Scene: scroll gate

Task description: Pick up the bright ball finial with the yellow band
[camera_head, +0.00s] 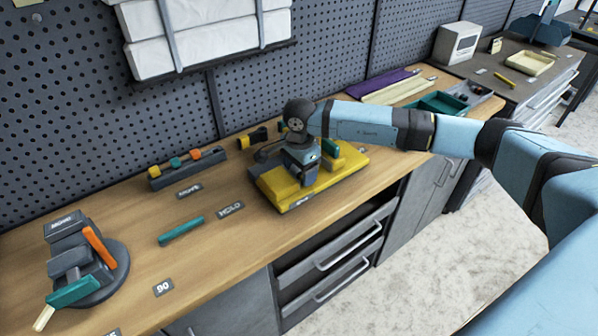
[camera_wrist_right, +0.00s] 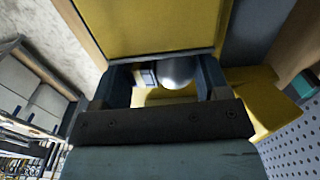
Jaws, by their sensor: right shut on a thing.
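The bright silver ball finial (camera_wrist_right: 178,72) shows between the fingers of my right gripper (camera_wrist_right: 165,80) in the right wrist view. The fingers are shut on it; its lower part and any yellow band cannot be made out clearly. In the head view my right gripper (camera_head: 300,168) points down over the yellow stand (camera_head: 272,190) on the bench, and the ball is hidden there by the gripper and wrist. I cannot tell whether the finial is clear of the stand. My left gripper is not in view.
A dark rack with coloured pegs (camera_head: 187,168) stands left of the stand. A teal bar (camera_head: 181,230) lies on the wooden bench (camera_head: 140,215). A dark round fixture with an orange lever (camera_head: 100,247) is at the front left. A pegboard wall (camera_head: 90,110) rises behind.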

